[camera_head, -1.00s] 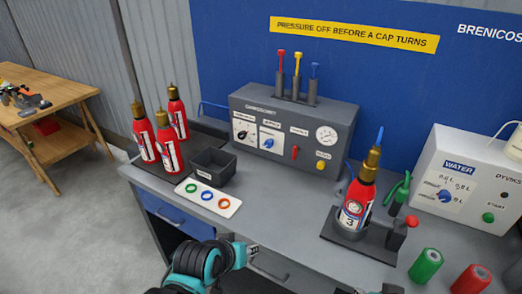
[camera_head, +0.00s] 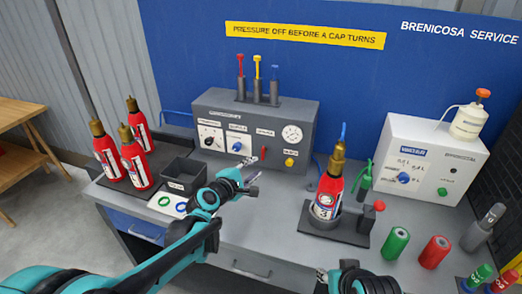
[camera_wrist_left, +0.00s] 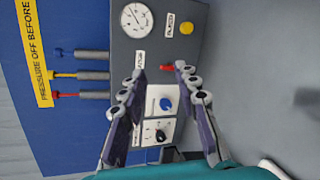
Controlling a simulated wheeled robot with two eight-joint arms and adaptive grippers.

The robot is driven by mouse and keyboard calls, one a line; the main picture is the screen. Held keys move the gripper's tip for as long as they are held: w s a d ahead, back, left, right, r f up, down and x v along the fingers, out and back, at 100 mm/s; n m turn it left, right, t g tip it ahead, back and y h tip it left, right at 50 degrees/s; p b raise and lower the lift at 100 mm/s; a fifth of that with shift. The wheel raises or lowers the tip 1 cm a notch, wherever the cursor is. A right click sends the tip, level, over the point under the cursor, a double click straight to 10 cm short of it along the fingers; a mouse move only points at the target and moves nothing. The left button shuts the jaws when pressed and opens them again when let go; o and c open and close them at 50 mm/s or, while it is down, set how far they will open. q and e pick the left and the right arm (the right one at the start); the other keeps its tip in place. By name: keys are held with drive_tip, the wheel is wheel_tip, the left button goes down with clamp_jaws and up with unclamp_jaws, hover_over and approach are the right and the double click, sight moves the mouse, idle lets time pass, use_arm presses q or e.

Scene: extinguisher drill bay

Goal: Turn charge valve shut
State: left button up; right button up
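The grey charging panel (camera_head: 222,110) stands on the bench with a black knob (camera_head: 208,142), a blue knob (camera_head: 237,147), a red lever (camera_head: 264,152), a gauge (camera_head: 292,133) and a yellow button (camera_head: 289,162). The labels are too small to read surely; the red lever appears to be the charge valve. My left gripper (camera_head: 253,181) is in front of the panel, below the lever. In the left wrist view my left gripper (camera_wrist_left: 160,72) is open, with the red lever (camera_wrist_left: 166,67) seen between its fingertips, apparently untouched. My right gripper (camera_head: 338,272) is partly visible at the bottom edge.
A red extinguisher (camera_head: 328,190) stands in a dark holder right of my left gripper. Several red extinguishers stand at the left, near a dark bin (camera_head: 182,172). A white water box (camera_head: 425,165) and green and red cylinders are at the right. Bench in front of the panel is clear.

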use_arm(q)
drive_tip(key=w+d+f+n+t+p, duration=0.1)
drive_tip(key=w+f+n+t, duration=0.2)
drive_tip(key=w+n, duration=0.6)
drive_tip(key=n+t+y, duration=0.1)
drive_tip(key=n, duration=0.6)
approach(262, 151)
drive_tip(key=w, duration=0.2)
drive_tip(key=x, duration=0.7)
drive_tip(key=shift+w+d+b, duration=0.1)
drive_tip(key=shift+d+b, duration=0.2)
drive_tip(key=shift+d, duration=0.15)
clamp_jaws()
